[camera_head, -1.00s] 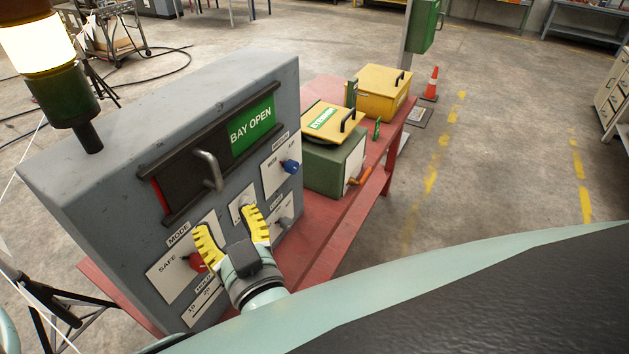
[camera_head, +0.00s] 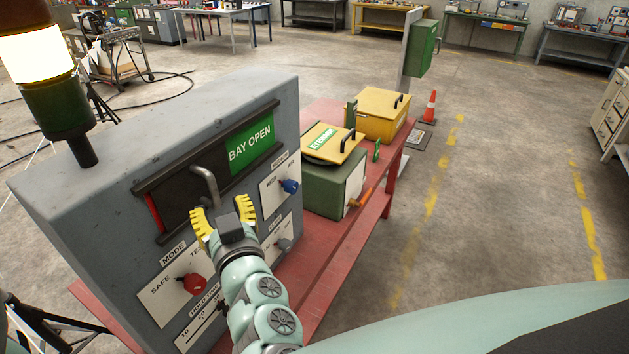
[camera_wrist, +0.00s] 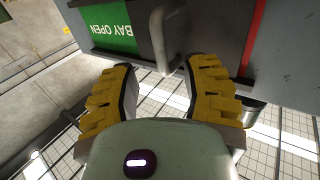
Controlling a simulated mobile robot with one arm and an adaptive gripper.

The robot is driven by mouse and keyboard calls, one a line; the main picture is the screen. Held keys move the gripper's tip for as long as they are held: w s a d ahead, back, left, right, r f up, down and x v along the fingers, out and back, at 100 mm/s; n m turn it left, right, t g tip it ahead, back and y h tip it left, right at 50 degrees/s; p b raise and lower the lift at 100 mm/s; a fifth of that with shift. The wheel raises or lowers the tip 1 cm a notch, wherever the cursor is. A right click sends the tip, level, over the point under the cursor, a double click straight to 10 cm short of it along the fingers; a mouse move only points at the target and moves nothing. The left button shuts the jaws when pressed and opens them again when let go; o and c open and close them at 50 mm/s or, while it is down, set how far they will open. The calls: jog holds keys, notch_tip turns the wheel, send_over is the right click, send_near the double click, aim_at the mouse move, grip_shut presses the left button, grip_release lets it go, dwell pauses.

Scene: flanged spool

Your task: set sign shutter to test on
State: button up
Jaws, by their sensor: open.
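The sign shutter is a dark sliding panel (camera_head: 183,205) with a grey bar handle (camera_head: 207,186), set between two dark rails on the grey cabinet (camera_head: 110,185). A green "BAY OPEN" sign (camera_head: 250,143) shows to the right of the panel, and a thin red strip (camera_head: 154,213) shows at its left. My gripper (camera_head: 224,212) is open and empty, with yellow fingers just below the handle. In the wrist view the handle (camera_wrist: 163,42) lies ahead, beyond and between the open fingertips (camera_wrist: 165,75). It looks apart from both fingers.
Below the shutter are a red mode knob (camera_head: 195,283) on a SAFE/TEST plate and, at right, a blue knob (camera_head: 290,186). A lit beacon (camera_head: 42,75) stands on the cabinet. Green and yellow boxes stand behind on the red bench (camera_head: 330,262).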

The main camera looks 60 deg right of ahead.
aim_at(215, 194)
jog(key=p+x, duration=0.1)
jog(key=x, duration=0.3)
jog(key=shift+r+p, duration=0.35)
jog(key=shift+r, duration=0.05)
jog(key=shift+w+d+p, duration=0.3)
jog(key=shift+d+p, duration=0.2)
jog(key=shift+p, duration=0.3)
jog(key=shift+w+f+p, duration=0.1)
jog(key=shift+w+p, duration=0.3)
jog(key=shift+p, duration=0.05)
jog(key=shift+w+f, duration=0.25)
jog(key=shift+f, duration=0.05)
jog(key=shift+o, duration=0.3)
grip_shut()
